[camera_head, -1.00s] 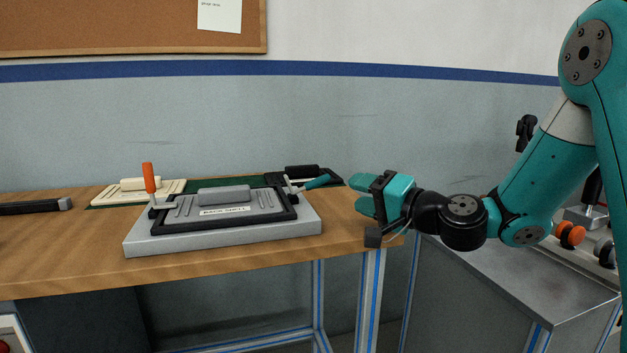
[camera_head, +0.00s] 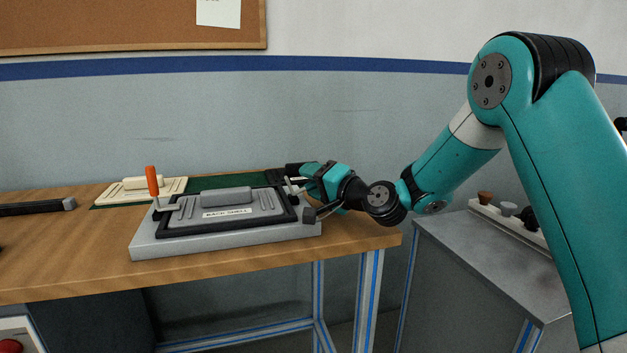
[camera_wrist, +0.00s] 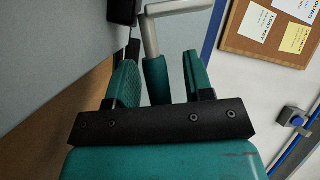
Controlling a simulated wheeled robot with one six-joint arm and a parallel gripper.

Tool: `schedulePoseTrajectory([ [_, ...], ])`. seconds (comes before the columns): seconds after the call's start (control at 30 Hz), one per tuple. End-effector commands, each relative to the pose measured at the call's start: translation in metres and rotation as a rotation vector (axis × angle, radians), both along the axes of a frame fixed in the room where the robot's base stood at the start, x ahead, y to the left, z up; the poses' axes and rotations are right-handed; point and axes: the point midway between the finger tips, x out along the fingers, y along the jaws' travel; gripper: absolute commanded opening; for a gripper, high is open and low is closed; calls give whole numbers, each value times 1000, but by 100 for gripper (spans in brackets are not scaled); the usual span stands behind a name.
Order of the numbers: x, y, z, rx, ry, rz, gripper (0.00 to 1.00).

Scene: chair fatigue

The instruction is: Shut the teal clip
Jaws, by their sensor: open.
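The teal clip's handle (camera_wrist: 156,82) shows in the wrist view between my two open fingers, nearer the left one. Its bent grey metal arm (camera_wrist: 150,35) runs up from it and then right. In the head view, the clip's metal part (camera_head: 292,187) is at the right end of the grey fixture (camera_head: 150,247); my gripper covers its handle. My gripper (camera_head: 306,176) is there, reaching in from the right; it also shows in the wrist view (camera_wrist: 160,75). Whether a finger touches the handle, I cannot tell.
A second clip with an upright orange handle (camera_head: 152,181) is at the fixture's left end. A grey shell part labelled BACK SHELL (camera_head: 226,197) lies in a black frame. Cream parts (camera_head: 140,190) and a green mat (camera_head: 228,182) lie behind. A grey cabinet (camera_head: 470,265) stands right.

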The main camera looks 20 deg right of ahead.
Motion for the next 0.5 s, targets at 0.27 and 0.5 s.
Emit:
schedulePoseTrajectory([
  [0.27, 0, 0, 0, 0, 0, 0, 0],
  [0.5, 0, 0, 2, -12, -1, 0, 0],
])
